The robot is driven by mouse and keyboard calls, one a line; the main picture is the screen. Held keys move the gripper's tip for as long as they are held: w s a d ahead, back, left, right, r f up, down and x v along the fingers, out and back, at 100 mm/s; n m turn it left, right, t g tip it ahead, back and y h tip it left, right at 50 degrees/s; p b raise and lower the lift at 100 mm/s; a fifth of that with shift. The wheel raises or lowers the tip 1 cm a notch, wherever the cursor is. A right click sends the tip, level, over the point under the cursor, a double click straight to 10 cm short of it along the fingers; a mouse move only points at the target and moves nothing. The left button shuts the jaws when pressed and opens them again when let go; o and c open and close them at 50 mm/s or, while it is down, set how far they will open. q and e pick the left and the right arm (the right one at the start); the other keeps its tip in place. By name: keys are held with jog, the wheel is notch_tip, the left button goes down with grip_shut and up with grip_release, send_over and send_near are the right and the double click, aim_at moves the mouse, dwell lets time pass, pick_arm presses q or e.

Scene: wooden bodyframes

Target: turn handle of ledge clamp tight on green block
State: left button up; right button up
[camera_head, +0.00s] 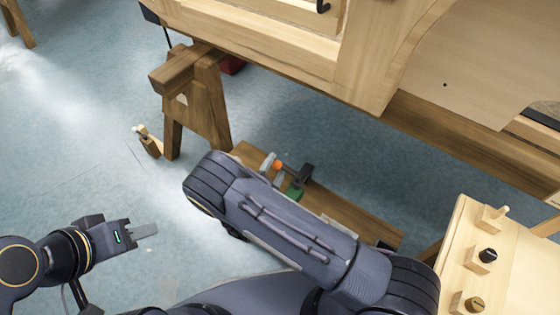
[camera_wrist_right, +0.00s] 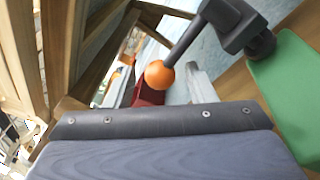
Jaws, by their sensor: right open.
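The dark ledge clamp (camera_head: 301,176) is at the green block (camera_head: 294,193) on a low wooden ledge. In the right wrist view the clamp's dark body (camera_wrist_right: 236,28) is at the top, beside the green block (camera_wrist_right: 288,95). Its handle is a dark rod ending in an orange ball (camera_wrist_right: 159,74), which also shows in the head view (camera_head: 278,166). My right gripper (camera_wrist_right: 165,80) is open with a grey finger close beside the ball; I cannot tell whether it touches. My left gripper (camera_head: 145,231) is far left, away from the clamp, its jaw opening unclear.
A wooden trestle (camera_head: 200,105) stands behind the ledge, under a large wooden frame (camera_head: 350,60). A small wooden clamp (camera_head: 148,141) lies on the floor. A pale board with several knobs (camera_head: 515,265) is at right. The floor at left is mostly clear.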

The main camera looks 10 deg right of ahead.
jog(key=shift+x, duration=1.6)
jog(key=shift+c, duration=0.4)
grip_shut()
